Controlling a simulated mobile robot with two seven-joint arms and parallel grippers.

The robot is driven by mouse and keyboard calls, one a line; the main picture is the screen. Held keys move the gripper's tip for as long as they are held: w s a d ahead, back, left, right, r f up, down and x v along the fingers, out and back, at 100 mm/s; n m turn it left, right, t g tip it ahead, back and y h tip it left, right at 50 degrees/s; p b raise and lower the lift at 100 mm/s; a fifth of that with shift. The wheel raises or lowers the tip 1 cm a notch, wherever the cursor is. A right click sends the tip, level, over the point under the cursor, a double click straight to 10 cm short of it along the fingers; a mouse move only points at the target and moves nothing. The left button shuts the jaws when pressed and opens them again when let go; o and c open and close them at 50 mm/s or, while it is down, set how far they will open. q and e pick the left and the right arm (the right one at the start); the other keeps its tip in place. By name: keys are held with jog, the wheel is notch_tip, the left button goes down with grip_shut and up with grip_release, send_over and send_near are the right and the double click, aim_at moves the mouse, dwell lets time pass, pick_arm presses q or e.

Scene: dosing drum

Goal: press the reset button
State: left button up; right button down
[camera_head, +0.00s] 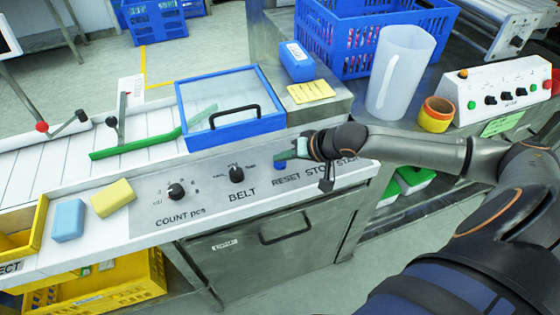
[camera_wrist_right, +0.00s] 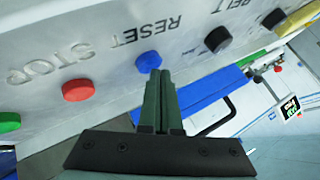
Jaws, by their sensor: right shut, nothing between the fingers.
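In the head view a bit of the blue button (camera_head: 280,165) shows at the tips of my right gripper (camera_head: 285,156). In the right wrist view the green fingers of my right gripper (camera_wrist_right: 159,73) are shut together and empty, with their tips right by the blue button. I cannot tell whether they touch it. My left gripper is not in view.
A red button (camera_wrist_right: 78,90) by STOP, a green button (camera_wrist_right: 9,122) and a black BELT knob (camera_wrist_right: 217,39) share the panel. A blue lidded frame (camera_head: 232,108) stands behind it.

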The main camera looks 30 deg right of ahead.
aim_at(283, 165)
jog(key=shift+f, duration=0.45)
dwell(0.4)
jog(key=shift+r+p, duration=0.9)
jog(key=shift+p, duration=0.35)
notch_tip(283, 165, up, 3)
jog(key=p, duration=0.3)
jog(key=shift+r+p, duration=0.1)
jog(key=shift+p, duration=0.25)
jog(key=shift+r, duration=0.95)
